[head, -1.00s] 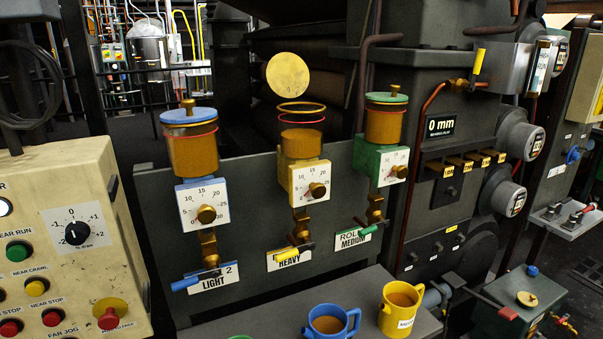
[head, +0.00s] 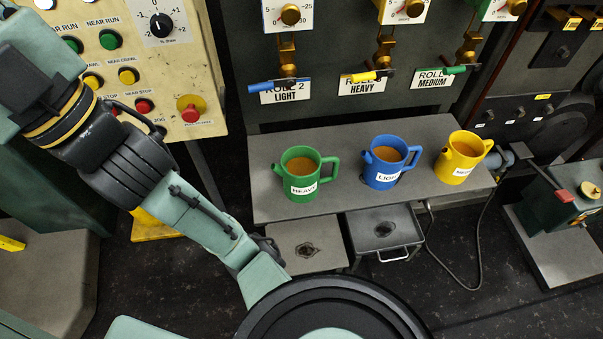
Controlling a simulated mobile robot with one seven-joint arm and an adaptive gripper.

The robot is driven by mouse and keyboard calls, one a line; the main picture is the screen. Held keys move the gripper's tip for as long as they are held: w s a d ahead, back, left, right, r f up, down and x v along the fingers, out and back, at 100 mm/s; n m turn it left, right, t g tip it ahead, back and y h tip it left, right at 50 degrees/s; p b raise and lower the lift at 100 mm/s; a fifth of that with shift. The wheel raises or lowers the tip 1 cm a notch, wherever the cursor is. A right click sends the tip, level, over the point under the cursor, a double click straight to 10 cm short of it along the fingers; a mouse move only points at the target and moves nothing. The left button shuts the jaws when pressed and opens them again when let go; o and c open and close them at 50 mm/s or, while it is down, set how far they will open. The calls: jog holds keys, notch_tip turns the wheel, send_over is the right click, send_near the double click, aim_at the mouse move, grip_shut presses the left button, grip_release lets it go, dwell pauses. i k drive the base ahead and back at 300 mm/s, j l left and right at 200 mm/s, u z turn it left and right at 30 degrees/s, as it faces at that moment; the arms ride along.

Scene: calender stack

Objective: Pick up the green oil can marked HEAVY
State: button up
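The green oil can (head: 301,184) stands upright on the grey shelf (head: 348,133), at its left end. A white label on its front reads HEAVY, its handle points right, and brown oil shows in its open top. A blue can (head: 385,172) labelled LIGHT stands to its right. A yellow can (head: 458,162) stands farther right; its label is too small to read surely. My arm crosses the left side of the view, below and left of the green can and apart from it. I cannot make out my gripper.
A cream control panel (head: 205,70) stands at the upper left. Valves with LIGHT, HEAVY and MEDIUM plates (head: 362,86) hang behind the cans. Below the shelf are a grey tray (head: 384,232) and a cable. A green box (head: 562,200) stands at right. Space above the cans is open.

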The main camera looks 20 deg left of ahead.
aim_at(300, 168)
jog(key=k+l+u, duration=0.1)
jog(key=l, duration=0.25)
jog(key=k+l+u, duration=0.1)
jog(key=l, duration=0.25)
jog(key=k+l+u, duration=0.1)
jog(key=k+l, duration=0.2)
